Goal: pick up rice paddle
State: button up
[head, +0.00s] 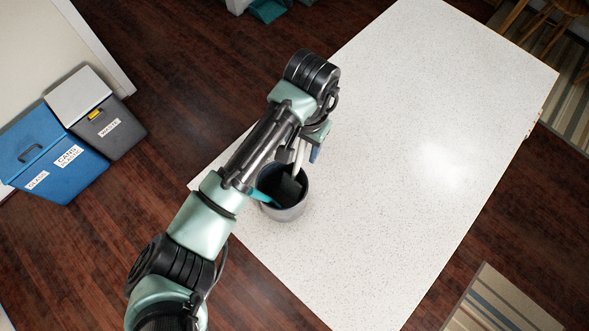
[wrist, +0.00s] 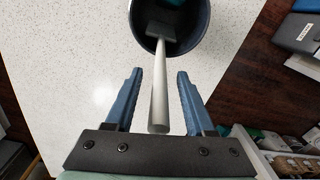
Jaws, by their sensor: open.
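A utensil with a pale grey handle (wrist: 160,85) and a dark, flat, squarish head (wrist: 161,31) leans in a dark round pot (wrist: 204,38); it looks like the rice paddle, though I cannot be sure. In the head view its handle (head: 299,157) rises from the pot (head: 285,213), which stands on the white counter. My gripper (wrist: 159,73) is open, its two blue fingers on either side of the handle, with visible gaps to both. The handle's free end points back toward the gripper's palm. In the head view my arm partly hides the gripper.
A teal item (head: 262,196) sticks out over the pot's left rim and partly shows in the wrist view (wrist: 171,2). The speckled white counter (head: 430,120) is otherwise clear. Blue (head: 55,155) and grey (head: 100,120) bins stand on the wooden floor at left.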

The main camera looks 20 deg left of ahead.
grip_shut()
dwell(0.5)
